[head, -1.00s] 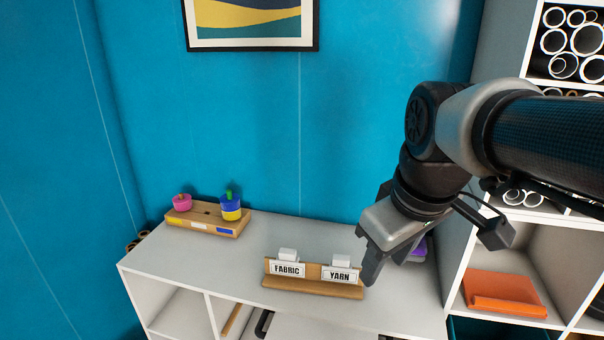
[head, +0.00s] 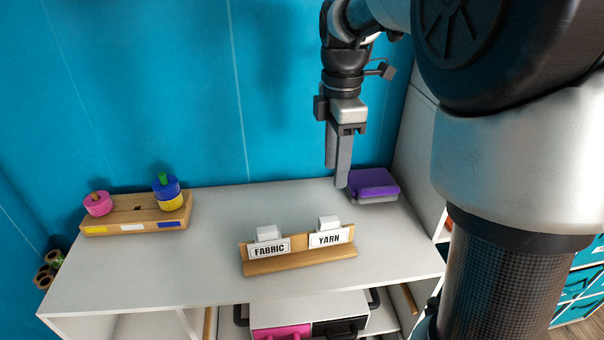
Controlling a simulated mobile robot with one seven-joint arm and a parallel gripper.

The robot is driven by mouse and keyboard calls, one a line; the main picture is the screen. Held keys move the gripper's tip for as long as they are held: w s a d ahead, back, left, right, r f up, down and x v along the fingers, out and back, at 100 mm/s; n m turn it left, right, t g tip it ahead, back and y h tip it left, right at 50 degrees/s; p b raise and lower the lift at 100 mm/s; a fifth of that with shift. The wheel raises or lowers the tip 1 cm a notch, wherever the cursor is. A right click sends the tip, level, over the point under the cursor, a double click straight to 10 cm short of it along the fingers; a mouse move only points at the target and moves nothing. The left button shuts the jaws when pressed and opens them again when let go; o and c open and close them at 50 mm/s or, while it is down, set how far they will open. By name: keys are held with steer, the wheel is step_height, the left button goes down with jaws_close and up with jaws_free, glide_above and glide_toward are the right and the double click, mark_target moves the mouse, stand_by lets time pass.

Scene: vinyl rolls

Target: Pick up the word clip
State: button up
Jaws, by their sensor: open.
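Two white word clips sit on a wooden holder (head: 300,262) on the white cabinet top in the head view. The left clip reads FABRIC (head: 269,248) and the right clip reads YARN (head: 329,238). Each has a white block at its top. My gripper (head: 336,176) points down above the back of the cabinet top, behind the YARN clip and apart from it. It is open, seen nearly side-on, with nothing visible between its fingers.
A purple pad on a grey block (head: 373,185) lies just right of my gripper. A wooden peg board (head: 138,218) with pink, blue and yellow rings stands at the left. The cabinet top (head: 205,255) between is clear. Drawers or cases sit below.

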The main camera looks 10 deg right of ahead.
mark_target(331, 218)
step_height(331, 218, down, 18)
steer(key=shift+r+b, duration=0.15)
steer(key=shift+b, duration=0.4)
jaws_close()
